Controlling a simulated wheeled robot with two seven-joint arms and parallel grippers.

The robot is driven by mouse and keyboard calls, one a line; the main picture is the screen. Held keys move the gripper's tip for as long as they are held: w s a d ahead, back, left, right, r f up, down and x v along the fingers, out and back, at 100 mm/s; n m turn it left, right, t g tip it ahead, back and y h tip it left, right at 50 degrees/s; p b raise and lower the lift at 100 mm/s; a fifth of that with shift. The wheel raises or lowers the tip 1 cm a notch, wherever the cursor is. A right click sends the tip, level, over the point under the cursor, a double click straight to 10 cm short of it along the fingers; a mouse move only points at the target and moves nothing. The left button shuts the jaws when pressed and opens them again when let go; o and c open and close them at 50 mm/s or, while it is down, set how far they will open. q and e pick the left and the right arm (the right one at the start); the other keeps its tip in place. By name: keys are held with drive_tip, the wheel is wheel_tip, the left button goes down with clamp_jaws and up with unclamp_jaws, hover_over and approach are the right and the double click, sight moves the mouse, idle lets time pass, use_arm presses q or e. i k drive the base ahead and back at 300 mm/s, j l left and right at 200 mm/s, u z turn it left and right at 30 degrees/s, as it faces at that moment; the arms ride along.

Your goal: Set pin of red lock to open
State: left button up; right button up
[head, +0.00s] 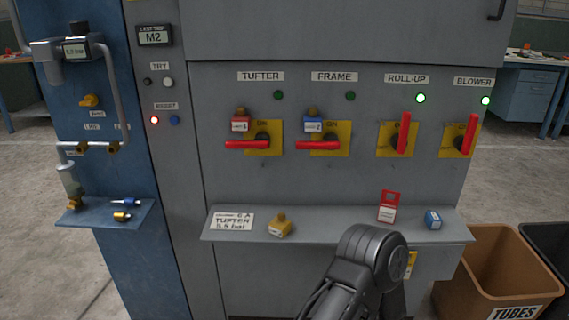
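Neither gripper shows in the head view. A dark arm link of mine rises from the bottom, right of centre, in front of the shelf, well below and right of the red lock.
A blue lock (313,126) hangs at the FRAME switch. ROLL-UP (404,134) and BLOWER (473,134) handles stand near upright, green lamps lit. The shelf (335,230) holds a card (232,221), yellow lock (280,226), red tag (388,207) and blue item (433,220). A brown bin (490,270) stands lower right.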

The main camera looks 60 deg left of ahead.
sight(241, 109)
drive_tip(key=u, duration=2.2)
